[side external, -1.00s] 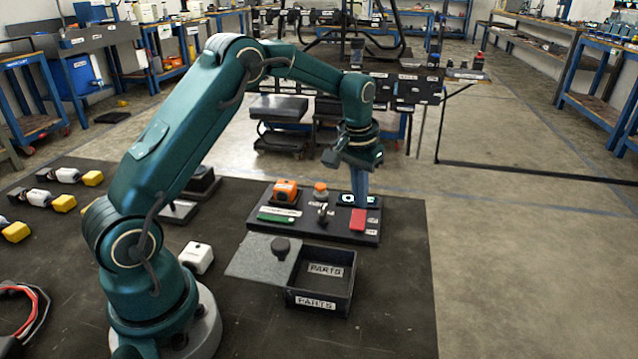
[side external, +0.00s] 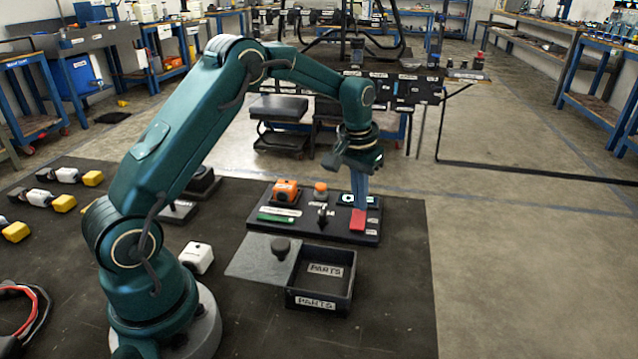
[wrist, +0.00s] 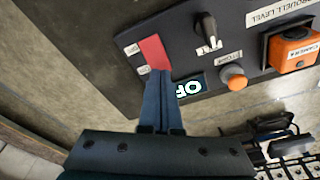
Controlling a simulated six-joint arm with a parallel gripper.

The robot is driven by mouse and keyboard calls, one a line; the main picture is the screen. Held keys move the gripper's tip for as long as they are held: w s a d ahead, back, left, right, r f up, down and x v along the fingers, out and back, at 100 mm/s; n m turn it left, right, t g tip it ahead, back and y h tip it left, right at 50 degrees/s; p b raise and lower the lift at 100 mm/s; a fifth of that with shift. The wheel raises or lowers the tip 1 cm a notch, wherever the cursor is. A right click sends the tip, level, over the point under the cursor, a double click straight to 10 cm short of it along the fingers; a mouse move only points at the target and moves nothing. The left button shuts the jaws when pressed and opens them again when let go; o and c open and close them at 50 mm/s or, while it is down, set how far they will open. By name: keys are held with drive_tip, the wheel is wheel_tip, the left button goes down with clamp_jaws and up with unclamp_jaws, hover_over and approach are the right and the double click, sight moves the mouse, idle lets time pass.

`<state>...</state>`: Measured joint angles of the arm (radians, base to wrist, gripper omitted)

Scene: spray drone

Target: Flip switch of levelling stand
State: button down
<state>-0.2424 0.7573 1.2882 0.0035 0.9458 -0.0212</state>
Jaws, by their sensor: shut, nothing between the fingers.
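The levelling stand is a dark panel (side external: 290,226) on the mat. Its red switch (side external: 357,222) sits at the right end and also shows in the wrist view (wrist: 154,50). A small lit display (wrist: 190,88) beside it reads "OF", upside down in the wrist view, with the rest hidden by my fingers. My gripper (side external: 359,206) is shut and empty, its blue fingers pointing down. In the wrist view the fingertips (wrist: 159,78) overlap the display-side end of the red switch. I cannot tell whether they touch it.
The panel also carries an orange camera (side external: 285,191), an orange button (side external: 320,187), a black knob (side external: 323,211) and a green strip (side external: 274,217). An open parts box (side external: 320,304) stands in front, its lid (side external: 262,260) beside it. A white block (side external: 197,257) lies left.

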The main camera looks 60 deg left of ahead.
sight(359, 213)
drive_tip(key=shift+f, duration=0.7)
drive_tip(key=shift+r, duration=3.55)
